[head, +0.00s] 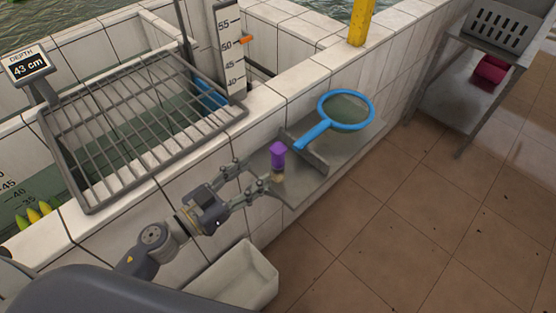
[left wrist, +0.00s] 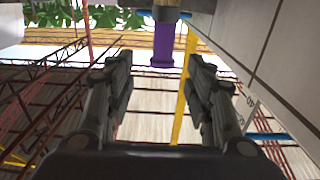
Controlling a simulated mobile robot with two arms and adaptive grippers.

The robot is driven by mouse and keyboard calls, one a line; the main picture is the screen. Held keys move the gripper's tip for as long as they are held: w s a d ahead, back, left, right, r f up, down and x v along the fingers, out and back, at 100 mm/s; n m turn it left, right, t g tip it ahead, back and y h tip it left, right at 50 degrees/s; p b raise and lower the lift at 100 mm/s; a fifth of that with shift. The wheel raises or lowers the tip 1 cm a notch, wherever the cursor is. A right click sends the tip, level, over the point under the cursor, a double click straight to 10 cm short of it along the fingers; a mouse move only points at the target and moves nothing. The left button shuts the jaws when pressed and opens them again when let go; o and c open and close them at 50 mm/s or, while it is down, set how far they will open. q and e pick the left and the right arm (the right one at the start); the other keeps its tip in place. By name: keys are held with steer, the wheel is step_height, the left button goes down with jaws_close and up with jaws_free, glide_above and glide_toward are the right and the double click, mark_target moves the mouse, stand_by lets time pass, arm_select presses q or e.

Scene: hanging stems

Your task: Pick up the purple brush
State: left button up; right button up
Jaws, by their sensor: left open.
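The purple brush (head: 278,154) stands upright with its purple handle up and pale bristles down, at the grey metal shelf (head: 303,187) on the tiled wall. In the left wrist view, the purple handle (left wrist: 163,45) shows ahead, between the two fingers in the picture. My left gripper (head: 260,177) is open and reaches toward the brush from the left. Its fingers (left wrist: 160,66) are spread apart, with nothing between them close to the palm. I cannot tell whether the fingertips touch the brush. My right gripper is not in view.
A blue hand net (head: 324,126) lies on the shelf beyond a low metal divider (head: 304,155). A wire rack (head: 130,120) spans the tank at the left. A pale bin (head: 238,277) stands below my left arm. Tiled floor at the right is open.

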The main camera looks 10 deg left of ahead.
mark_target(274, 155)
arm_select(q)
steer(key=x, duration=0.4)
steer(key=shift+p, duration=0.35)
steer(key=shift+w+d, duration=0.15)
steer(key=shift+w, duration=0.25)
steer(key=p+x, duration=0.1)
steer(key=x, duration=0.3)
steer(key=shift+w+d+r, duration=0.15)
steer(key=shift+w, duration=0.2)
steer(key=c, duration=1)
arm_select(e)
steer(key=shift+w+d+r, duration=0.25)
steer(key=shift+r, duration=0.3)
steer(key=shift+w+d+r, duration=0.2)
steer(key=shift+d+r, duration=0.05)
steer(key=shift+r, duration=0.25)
